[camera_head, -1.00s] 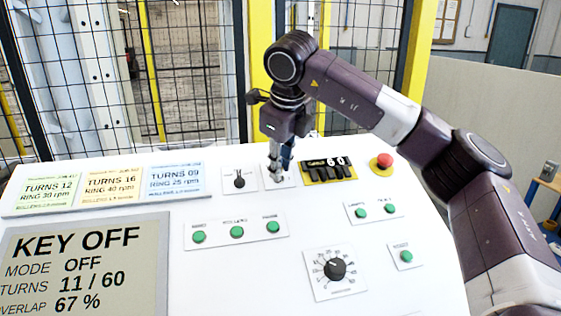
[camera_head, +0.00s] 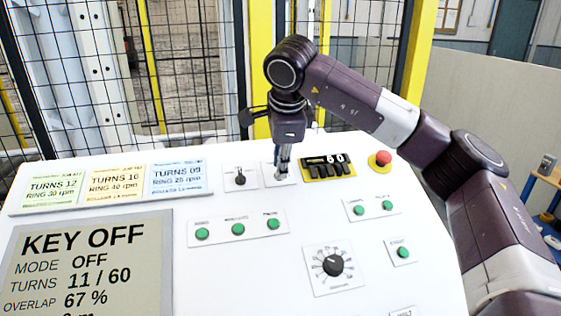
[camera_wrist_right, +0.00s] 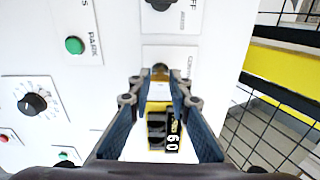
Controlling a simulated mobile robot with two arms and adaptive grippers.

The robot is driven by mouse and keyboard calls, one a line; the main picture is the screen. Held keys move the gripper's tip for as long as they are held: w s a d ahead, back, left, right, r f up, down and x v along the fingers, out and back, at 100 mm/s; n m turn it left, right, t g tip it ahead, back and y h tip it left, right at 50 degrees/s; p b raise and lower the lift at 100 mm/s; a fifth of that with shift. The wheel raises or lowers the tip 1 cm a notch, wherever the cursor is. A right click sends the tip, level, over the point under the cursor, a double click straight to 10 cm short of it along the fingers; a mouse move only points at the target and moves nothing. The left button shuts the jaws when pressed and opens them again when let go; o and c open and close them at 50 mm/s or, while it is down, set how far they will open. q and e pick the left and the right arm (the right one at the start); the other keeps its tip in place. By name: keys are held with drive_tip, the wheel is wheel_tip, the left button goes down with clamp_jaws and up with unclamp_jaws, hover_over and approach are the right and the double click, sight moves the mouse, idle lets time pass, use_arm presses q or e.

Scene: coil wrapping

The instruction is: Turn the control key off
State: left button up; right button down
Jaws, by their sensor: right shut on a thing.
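My right gripper (camera_head: 281,174) points down at the control key plate (camera_head: 291,181) on the white sloping panel, between a black selector knob and the yellow-framed counter. In the right wrist view, the fingers (camera_wrist_right: 160,76) come together on a small brass-coloured key (camera_wrist_right: 160,68) at the control plate (camera_wrist_right: 180,53). The fingers hide most of the key in the head view. The large display (camera_head: 90,260) reads KEY OFF, MODE OFF, TURNS 11 / 60, OVERLAP 67 %. My left gripper is not in view.
The black selector (camera_head: 240,178) is just left of the gripper. The counter (camera_head: 328,168) and red mushroom button (camera_head: 383,158) are to the right. Green buttons (camera_head: 238,229) and a black dial (camera_head: 333,265) lie nearer. A mesh fence (camera_head: 190,70) stands behind the panel.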

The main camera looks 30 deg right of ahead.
drive_tip(key=shift+n, duration=0.3)
drive_tip(key=shift+r, duration=0.1)
drive_tip(key=c, duration=1.8)
unclamp_jaws()
drive_tip(key=shift+o, duration=0.2)
drive_tip(key=v, duration=1.2)
